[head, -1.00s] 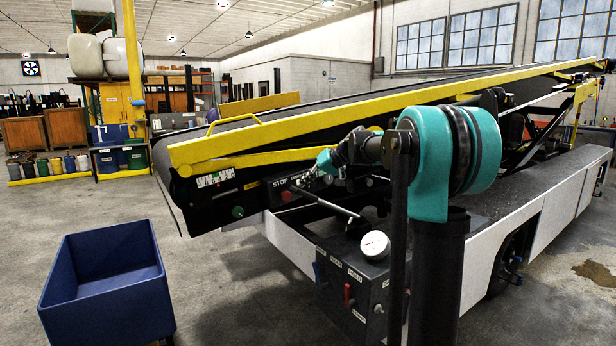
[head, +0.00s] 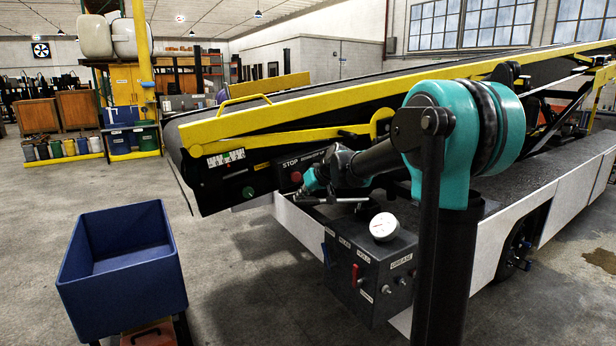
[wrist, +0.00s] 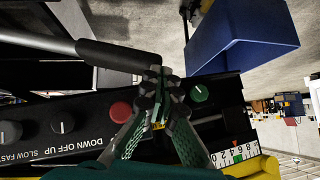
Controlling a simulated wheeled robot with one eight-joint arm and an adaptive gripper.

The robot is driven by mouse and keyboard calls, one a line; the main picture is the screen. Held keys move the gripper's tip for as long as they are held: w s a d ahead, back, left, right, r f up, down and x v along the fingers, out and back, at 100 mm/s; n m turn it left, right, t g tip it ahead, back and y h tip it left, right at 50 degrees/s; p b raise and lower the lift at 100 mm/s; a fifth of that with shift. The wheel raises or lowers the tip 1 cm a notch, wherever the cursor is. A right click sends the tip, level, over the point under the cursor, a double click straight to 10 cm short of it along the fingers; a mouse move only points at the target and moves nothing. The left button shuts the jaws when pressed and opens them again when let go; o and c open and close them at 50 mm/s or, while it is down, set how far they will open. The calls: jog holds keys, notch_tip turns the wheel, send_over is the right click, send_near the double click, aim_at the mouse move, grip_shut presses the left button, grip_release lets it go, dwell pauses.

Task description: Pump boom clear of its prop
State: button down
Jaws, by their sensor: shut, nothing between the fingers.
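The yellow-sided boom (head: 330,105) slopes up to the right over the white loader chassis. Below its near end is the dark pump box (head: 345,262) with a white gauge (head: 384,227). The pump handle (head: 340,200) stands nearly level above the box; its dark grip (wrist: 118,56) crosses the upper left of the wrist view. My gripper (head: 305,190) is shut and empty near the handle's outer end. In the wrist view my fingertips (wrist: 158,74) meet beside the grip's end; I cannot tell if they touch it. I cannot make out the prop clearly.
A blue bin (head: 122,280) stands left, with bare floor between.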

notch_tip(320, 180, down, 17)
jog(key=a+n+t+h, duration=0.1)
jog(key=n+h, duration=0.1)
jog(key=h, duration=0.1)
jog(key=shift+s+a+r+t, duration=0.2)
jog(key=shift+s+t, duration=0.2)
jog(key=shift+s, duration=0.05)
jog(key=w+a+r+v, duration=0.1)
jog(key=r+v, duration=0.1)
jog(key=v, duration=1.1)
jog(key=shift+w, duration=0.4)
dwell(1.3)
